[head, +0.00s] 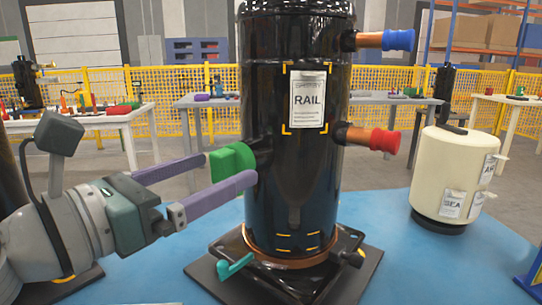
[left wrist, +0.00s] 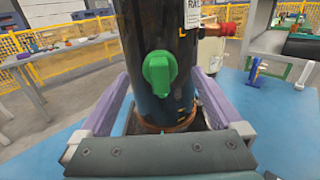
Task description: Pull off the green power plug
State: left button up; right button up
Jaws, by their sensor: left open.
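The green power plug (head: 231,161) sits on the left side of the tall black compressor (head: 270,100) in the head view. In the left wrist view the plug (left wrist: 159,72) shows on the front of the compressor, between the two fingers and beyond them. My left gripper (head: 222,172) has purple fingers, spread open, one on each side of the plug in the head view. It is empty, and I cannot tell whether a finger touches the plug. The left wrist view shows the same open gripper (left wrist: 165,100). My right gripper is not in view.
The compressor stands on a black base plate (head: 205,275) on a blue surface (head: 150,280). A teal handle (head: 235,266) sticks out low in front. Blue (head: 398,40) and red (head: 385,141) caps close pipes on the right. A cream tank (head: 450,175) stands further right.

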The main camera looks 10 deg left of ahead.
aim_at(215, 171)
pick_arm(q)
jog(key=shift+x, duration=1.1)
dwell(0.6)
grip_shut()
dwell(0.6)
jog(key=shift+s+a, duration=0.1)
jog(key=shift+v, duration=2.9)
